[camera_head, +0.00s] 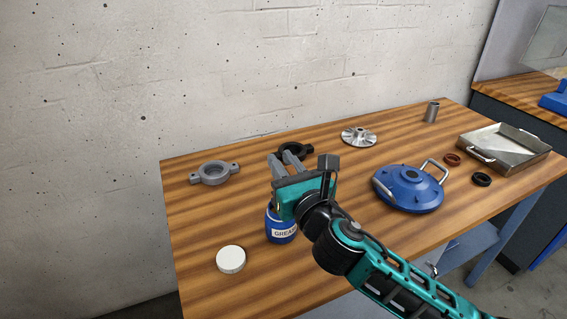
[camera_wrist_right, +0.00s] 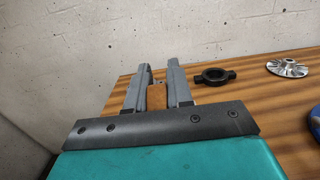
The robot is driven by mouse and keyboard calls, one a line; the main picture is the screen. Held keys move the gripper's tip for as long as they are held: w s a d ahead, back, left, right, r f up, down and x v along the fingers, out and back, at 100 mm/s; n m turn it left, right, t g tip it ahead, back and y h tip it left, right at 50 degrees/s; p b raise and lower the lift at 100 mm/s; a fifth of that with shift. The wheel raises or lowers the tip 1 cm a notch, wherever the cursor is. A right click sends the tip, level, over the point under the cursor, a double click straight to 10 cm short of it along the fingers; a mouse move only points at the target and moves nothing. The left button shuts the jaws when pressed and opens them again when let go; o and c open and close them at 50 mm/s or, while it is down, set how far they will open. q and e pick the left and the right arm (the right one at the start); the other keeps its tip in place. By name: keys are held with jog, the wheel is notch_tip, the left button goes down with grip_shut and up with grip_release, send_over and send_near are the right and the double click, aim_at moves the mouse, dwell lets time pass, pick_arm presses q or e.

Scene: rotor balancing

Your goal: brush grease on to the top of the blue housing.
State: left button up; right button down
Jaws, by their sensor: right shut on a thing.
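The blue housing (camera_head: 415,197) lies on the table, right of my right arm, with silver handles on its sides; its blue edge also shows in the right wrist view (camera_wrist_right: 315,120). The blue grease jar (camera_head: 281,231) stands left of it, partly hidden by my right gripper (camera_head: 282,158). A white round lid (camera_head: 231,259) lies apart on the table in front. My left gripper is out of view.
Behind stand a grey ring bracket (camera_head: 214,173), a black ring bracket (camera_head: 294,151), a silver bladed rotor (camera_head: 359,137) and a metal cylinder (camera_head: 432,111). A brown ring (camera_head: 452,159), a black ring (camera_head: 482,180) and a metal tray (camera_head: 527,160) lie right. The wall closes the back.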

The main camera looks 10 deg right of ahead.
jog(key=shift+f, duration=0.35)
dwell(0.6)
jog(key=shift+r, duration=0.1)
notch_tip(320, 180, up, 5)
jog(key=p, duration=0.5)
jog(key=shift+r, duration=0.95)
